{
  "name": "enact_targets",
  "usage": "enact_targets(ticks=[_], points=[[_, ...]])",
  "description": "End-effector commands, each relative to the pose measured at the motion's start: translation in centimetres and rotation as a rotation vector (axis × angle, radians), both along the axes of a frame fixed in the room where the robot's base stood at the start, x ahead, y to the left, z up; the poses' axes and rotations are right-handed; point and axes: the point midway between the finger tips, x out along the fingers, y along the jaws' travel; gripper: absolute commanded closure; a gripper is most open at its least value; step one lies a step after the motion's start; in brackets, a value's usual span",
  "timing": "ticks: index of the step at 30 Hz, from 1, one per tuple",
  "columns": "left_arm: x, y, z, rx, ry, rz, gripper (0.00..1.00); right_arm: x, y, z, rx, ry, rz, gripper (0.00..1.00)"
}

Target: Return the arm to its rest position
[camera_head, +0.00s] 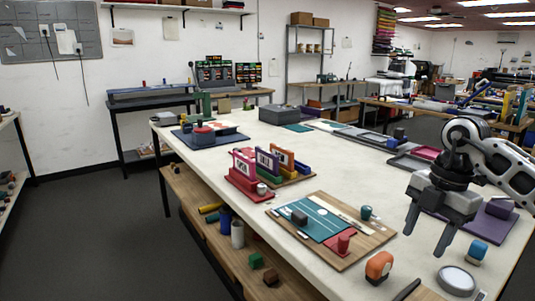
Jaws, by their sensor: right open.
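My right gripper (428,243) comes in from the right on a grey and black arm (497,165). It points down over the right side of the white table (240,143). Its two fingers are spread, with nothing between them. A blue object (477,252) stands just right of the fingers, and a round grey disc (456,281) lies below them on the tabletop. My left gripper is not in view. The gripper covers part of a purple mat (497,224) with a purple block on it.
A wooden board (372,237) with a teal sheet (318,216) lies left of the gripper. An orange object (379,267) stands near the front edge. Red, purple and orange stands (268,166) are mid-table. Grey trays (357,135) lie farther back. Floor (90,225) is free at left.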

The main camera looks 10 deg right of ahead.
Motion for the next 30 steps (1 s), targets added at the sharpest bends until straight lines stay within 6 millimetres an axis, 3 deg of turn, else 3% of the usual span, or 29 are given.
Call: enact_targets(ticks=[5, 11, 14, 15, 18, 20, 23, 26, 29, 30], points=[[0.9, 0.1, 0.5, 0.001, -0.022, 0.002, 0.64, 0.2, 4.7, -2.7, 0.154, -0.024, 0.144, 0.48], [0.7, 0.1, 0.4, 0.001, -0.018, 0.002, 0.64, -0.4, 12.3, -5.8, 0.431, -0.081, 0.321, 0.48], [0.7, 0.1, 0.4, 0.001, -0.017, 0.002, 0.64, -1.7, 18.2, -7.3, 0.677, -0.143, 0.406, 0.48], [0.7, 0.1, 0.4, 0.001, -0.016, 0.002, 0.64, -2.4, 21.0, -7.6, 0.812, -0.181, 0.424, 0.48], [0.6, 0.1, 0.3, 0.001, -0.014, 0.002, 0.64, -4.0, 26.8, -7.0, 1.163, -0.321, 0.368, 0.48], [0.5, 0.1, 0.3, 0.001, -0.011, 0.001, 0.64, -4.3, 28.7, -6.5, 1.337, -0.416, 0.258, 0.48], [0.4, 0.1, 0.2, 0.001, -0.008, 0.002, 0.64, -4.0, 29.5, -6.4, 1.534, -0.565, -0.03, 0.48], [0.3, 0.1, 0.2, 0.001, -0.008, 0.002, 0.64, -3.3, 27.8, -8.7, 1.586, -0.672, -0.414, 0.48], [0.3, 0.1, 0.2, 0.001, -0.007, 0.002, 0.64, -4.0, 24.9, -13.9, 1.487, -0.699, -0.825, 0.48], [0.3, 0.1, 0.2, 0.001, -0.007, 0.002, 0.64, -5.0, 23.7, -16.6, 1.412, -0.684, -0.981, 0.48]])
